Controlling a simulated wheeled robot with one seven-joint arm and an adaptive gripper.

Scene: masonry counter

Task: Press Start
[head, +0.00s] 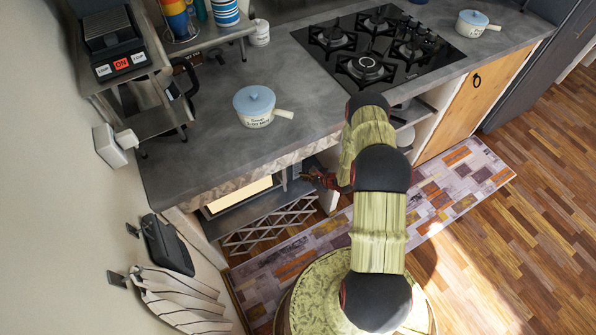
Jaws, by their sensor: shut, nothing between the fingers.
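Under the counter's front edge is a built-in appliance that looks like a microwave (240,196), with a pale lit strip across its front. My gripper (308,176) is shut and empty beside the right end of this front, just below the counter edge. I cannot tell whether its fingertips touch the panel. No Start label or button can be read there; the counter overhang and my gripper hide part of the front. A dark appliance (108,38) on the upper-left shelf has a red ON label and two white labels, far from my gripper.
A blue-lidded pot (255,104) stands on the grey counter (205,140). A gas hob (375,45) and a second pot (472,23) are further right. A lattice rack (270,222) is below the appliance. A patterned rug (440,195) covers the floor in front.

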